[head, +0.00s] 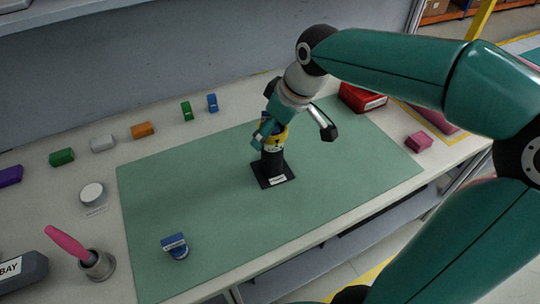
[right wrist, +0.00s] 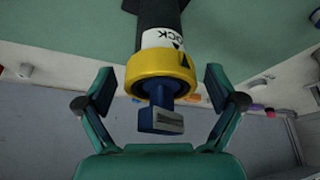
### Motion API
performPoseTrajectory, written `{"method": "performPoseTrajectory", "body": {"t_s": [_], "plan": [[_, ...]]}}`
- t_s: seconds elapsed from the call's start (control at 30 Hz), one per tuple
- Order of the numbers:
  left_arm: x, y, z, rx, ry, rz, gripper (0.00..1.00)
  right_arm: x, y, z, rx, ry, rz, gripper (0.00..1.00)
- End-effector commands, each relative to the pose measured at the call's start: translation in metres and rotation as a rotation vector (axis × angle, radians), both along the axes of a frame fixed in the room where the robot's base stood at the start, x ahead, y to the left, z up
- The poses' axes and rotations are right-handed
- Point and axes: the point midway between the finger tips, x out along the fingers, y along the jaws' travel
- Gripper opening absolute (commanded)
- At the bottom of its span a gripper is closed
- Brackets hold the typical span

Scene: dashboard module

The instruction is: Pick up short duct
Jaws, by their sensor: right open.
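No part carries a readable "short duct" label, so I cannot tell which one it is. A black stand (head: 273,168) with a square base stands upright on the green mat. A yellow collar (right wrist: 160,72) sits on its upper end, above a white band with lettering. A blue piece with a grey-labelled block end (right wrist: 162,120) sticks out of the collar towards my palm. My right gripper (head: 293,135) is open, pointing down over the stand, with one finger on each side of the collar and blue piece. In the right wrist view both fingers look apart from them. My left gripper is not in view.
A similar blue part (head: 175,246) stands at the mat's front left. Several coloured blocks line the back edge. A red box (head: 362,98) and a pink block (head: 419,141) are at right. A grey cup with a pink-handled tool (head: 98,264) stands at left. The green mat (head: 210,190) is mostly clear.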

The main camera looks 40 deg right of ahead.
Motion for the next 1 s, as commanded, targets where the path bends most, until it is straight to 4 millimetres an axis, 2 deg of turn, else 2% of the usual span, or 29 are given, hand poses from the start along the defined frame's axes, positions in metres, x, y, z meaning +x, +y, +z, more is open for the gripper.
{"method": "performPoseTrajectory", "body": {"t_s": [0.07,0.57,0.6,0.87,1.0], "plan": [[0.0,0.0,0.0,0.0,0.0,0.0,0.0,0.0,0.0,0.0003,0.0,0.0,0.0,0.9],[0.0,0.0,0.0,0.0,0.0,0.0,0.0,0.0,0.0001,0.0007,0.0,-0.001,0.001,0.07],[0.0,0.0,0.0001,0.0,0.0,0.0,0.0,0.0002,0.0001,0.001,0.0,-0.002,0.001,0.04],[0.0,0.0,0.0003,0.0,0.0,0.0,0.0,0.0005,0.0003,0.0022,0.0,-0.002,0.001,0.04],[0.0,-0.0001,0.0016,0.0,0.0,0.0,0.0,0.001,0.0004,0.0088,0.0,-0.003,0.002,0.04]]}}
